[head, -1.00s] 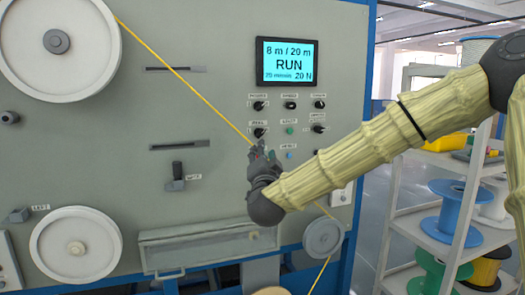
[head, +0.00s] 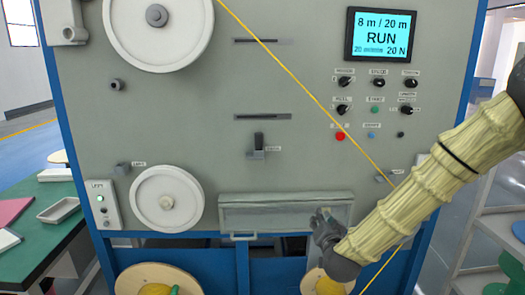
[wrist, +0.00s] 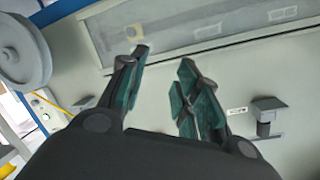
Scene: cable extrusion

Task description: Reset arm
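My gripper (head: 322,217) is in front of the lower part of the grey machine panel (head: 200,110), by the right end of a long clear-covered box (head: 262,212). In the wrist view my gripper (wrist: 165,70) has its green-padded fingers spread apart with nothing between them. The same box (wrist: 200,32) runs across the top of the wrist view. My arm in its pale yellow sleeve comes in from the right in the head view. The screen (head: 382,35) reads RUN, 8 m / 20 m and 20 N.
A yellow cable (head: 300,85) runs diagonally down the panel behind my arm. White pulleys (head: 168,198) are at the left. Knobs and buttons (head: 375,108) sit under the screen. A green table (head: 45,235) stands at left, a white shelf (head: 495,228) at right.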

